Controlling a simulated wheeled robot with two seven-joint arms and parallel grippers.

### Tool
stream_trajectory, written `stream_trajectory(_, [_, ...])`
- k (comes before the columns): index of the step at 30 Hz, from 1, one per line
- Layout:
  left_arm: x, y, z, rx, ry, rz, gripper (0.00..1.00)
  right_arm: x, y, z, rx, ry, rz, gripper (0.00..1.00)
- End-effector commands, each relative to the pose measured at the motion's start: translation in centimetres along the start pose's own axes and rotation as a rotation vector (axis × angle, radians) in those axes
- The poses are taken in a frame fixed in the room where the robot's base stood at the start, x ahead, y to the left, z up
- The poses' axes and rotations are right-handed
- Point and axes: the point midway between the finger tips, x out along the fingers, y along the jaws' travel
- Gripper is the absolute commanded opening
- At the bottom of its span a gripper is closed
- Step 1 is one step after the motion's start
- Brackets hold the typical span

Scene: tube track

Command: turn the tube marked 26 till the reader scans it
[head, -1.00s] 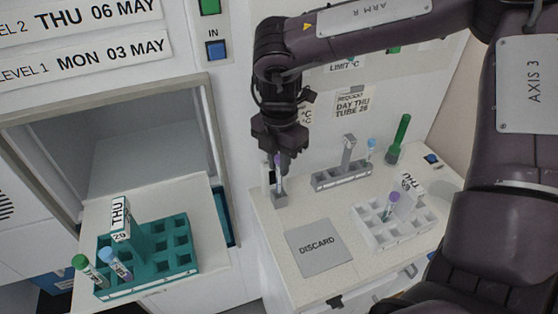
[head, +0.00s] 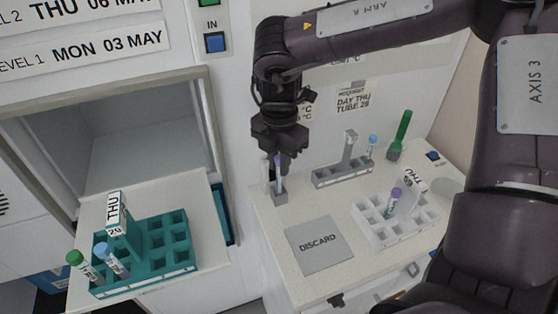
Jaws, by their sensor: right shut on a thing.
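My right gripper (head: 281,155) points down and is shut on a purple-topped tube (head: 279,184). The tube stands upright, its lower end at or in a small grey block (head: 280,199) on the counter. An upright pale and dark piece (head: 266,176), perhaps the reader, stands just left of the tube. The number on the held tube is too small to read, and no scan signal can be made out. A request card (head: 353,103) on the wall reads DAY THU and a tube number whose last digit is unclear. My left gripper is out of view.
A teal rack (head: 150,283) marked THU holds a green-capped and a blue-capped tube on the pulled-out shelf. A white rack (head: 388,236) holds a purple-capped tube. A grey rack (head: 343,177) stands behind it. The DISCARD pad (head: 319,246) is bare.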

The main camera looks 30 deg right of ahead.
Motion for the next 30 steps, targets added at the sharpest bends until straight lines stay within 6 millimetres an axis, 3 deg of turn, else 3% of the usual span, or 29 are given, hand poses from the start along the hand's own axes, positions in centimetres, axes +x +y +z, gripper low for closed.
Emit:
stream_trajectory(12, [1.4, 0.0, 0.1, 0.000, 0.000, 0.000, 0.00, 1.2, 0.0, 0.0, 0.000, 0.000, 0.001, 0.02])
stream_trajectory(22, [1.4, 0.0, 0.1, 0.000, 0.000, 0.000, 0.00, 1.2, 0.0, 0.0, 0.000, 0.000, 0.000, 0.02])
stream_trajectory(23, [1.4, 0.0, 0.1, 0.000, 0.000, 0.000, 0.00, 1.2, 0.0, 0.0, 0.000, 0.000, 0.000, 0.21])
stream_trajectory(24, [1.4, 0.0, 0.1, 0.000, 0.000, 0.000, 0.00, 1.2, 0.0, 0.0, 0.000, 0.000, 0.000, 0.27])
stream_trajectory(28, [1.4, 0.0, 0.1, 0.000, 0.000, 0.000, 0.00, 1.2, 0.1, 0.0, 0.000, -0.001, 0.002, 0.43])
stream_trajectory(30, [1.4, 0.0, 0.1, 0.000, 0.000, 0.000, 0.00, 1.2, 0.1, 0.0, 0.000, 0.000, 0.004, 0.43])
